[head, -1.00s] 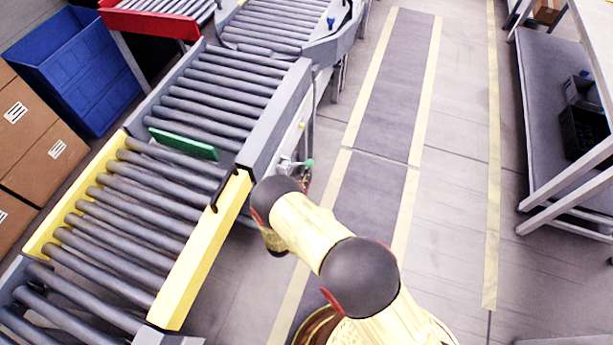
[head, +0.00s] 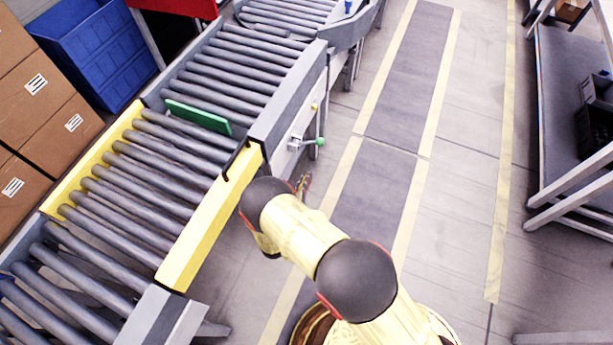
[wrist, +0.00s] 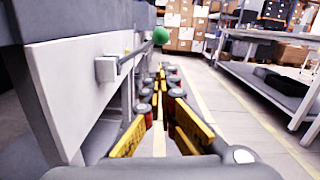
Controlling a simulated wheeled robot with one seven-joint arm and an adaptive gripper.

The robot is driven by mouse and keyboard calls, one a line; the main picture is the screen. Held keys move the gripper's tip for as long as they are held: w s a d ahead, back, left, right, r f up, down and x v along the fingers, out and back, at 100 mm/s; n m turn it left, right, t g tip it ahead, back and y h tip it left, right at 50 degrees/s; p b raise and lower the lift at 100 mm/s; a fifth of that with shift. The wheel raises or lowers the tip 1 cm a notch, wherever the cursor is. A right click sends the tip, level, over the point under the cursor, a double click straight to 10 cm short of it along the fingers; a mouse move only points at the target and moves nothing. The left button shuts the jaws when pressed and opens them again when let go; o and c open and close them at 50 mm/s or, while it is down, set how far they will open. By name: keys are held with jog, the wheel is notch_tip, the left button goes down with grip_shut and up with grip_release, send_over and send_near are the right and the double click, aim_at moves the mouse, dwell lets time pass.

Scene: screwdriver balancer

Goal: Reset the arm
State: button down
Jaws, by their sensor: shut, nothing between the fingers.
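My arm reaches down beside the conveyor's right side in the head view. My gripper (head: 303,185) shows there only as a small part beyond the dark wrist joint. In the wrist view, my gripper (wrist: 162,80) points forward along the conveyor's side, with its yellow and grey fingers shut and nothing held. A lever with a green knob (wrist: 160,36) sticks out from the conveyor's side panel, above and a little left of the fingers, apart from them. In the head view the green knob (head: 320,142) is just beyond the gripper.
The roller conveyor (head: 222,185) with yellow side rails is close on the left. A green bar (head: 198,116) lies across its rollers. Cardboard boxes (head: 50,120) and a blue bin (head: 95,50) stand behind it. A shelf table (head: 570,110) is at right. The floor between is clear.

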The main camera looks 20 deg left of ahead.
dwell(0.3)
jog(key=s+d+f+m+g+h, duration=0.2)
jog(key=d+h, duration=0.1)
jog(key=d, duration=0.3)
jog(key=s+d+f+m+g+h, duration=0.1)
jog(key=s+d+m+g+h, duration=0.15)
jog(key=d, duration=0.25)
jog(key=s+d+r+m+g+h, duration=0.4)
jog(key=d+r+m+g, duration=0.3)
jog(key=d+r+m, duration=0.15)
jog(key=s+d+r+m+g+y, duration=0.2)
jog(key=s+r+m+y, duration=0.15)
jog(key=r+m, duration=0.35)
jog(key=s+d+r+m+g+y, duration=0.3)
jog(key=s+r+m, duration=0.1)
jog(key=r, duration=0.5)
jog(key=s+d+r+m+g+y, duration=0.2)
jog(key=s+r+m+y, duration=0.1)
jog(key=r+m, duration=0.4)
jog(key=s+d+r+m+t+y, duration=0.1)
jog(key=d+r+m+t, duration=0.1)
jog(key=d+r, duration=0.3)
jog(key=s+d+r+m+t+y, duration=0.1)
jog(key=d+r, duration=0.4)
jog(key=r, duration=0.6)
jog(key=s+m+t, duration=0.1)
jog(key=m+t, duration=0.1)
jog(key=shift+r+t, duration=0.35)
jog(key=shift+r, duration=0.05)
